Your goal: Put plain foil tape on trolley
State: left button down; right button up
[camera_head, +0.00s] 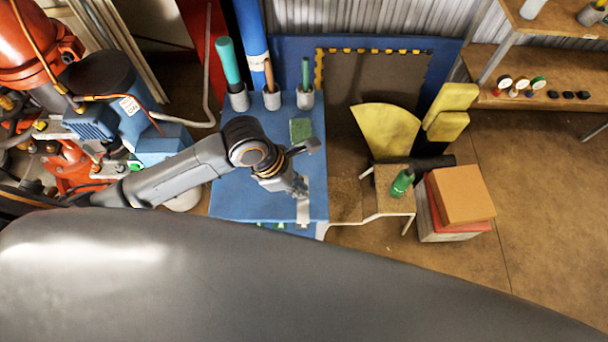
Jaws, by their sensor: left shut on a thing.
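My left gripper (300,176) is over the right part of the blue top (235,192), which looks like the trolley. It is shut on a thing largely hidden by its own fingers. A pale grey piece (303,205) shows at the lower fingers, over the top's front right. It may be the plain foil tape, but I cannot make out a roll. I cannot tell whether it touches the top. My right gripper is not in view.
Grey cups (272,99) with handled tools line the top's back edge, near a green pad (300,130). Right of it are a low stool (392,203) with a green bottle (402,183) and stacked boxes (462,195). Red and blue machinery (115,90) stands left. Floor at right is clear.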

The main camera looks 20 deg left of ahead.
aim_at(307, 176)
pick_arm(q)
jog(key=w+f, duration=0.1)
jog(key=w, duration=0.1)
jog(key=w+f, duration=0.2)
jog(key=shift+d+f, duration=0.1)
jog(key=shift+f, duration=0.1)
jog(key=shift+w+d+f, duration=0.1)
jog(key=shift+w+f, duration=0.35)
jog(key=shift+f, duration=0.15)
jog(key=shift+w+f, duration=0.4)
jog(key=shift+f, duration=0.2)
jog(key=shift+w+f, duration=0.2)
jog(key=shift+f, duration=0.05)
notch_tip(307, 176, down, 3)
jog(key=shift+w+f+p, duration=0.15)
jog(key=shift+p, duration=0.15)
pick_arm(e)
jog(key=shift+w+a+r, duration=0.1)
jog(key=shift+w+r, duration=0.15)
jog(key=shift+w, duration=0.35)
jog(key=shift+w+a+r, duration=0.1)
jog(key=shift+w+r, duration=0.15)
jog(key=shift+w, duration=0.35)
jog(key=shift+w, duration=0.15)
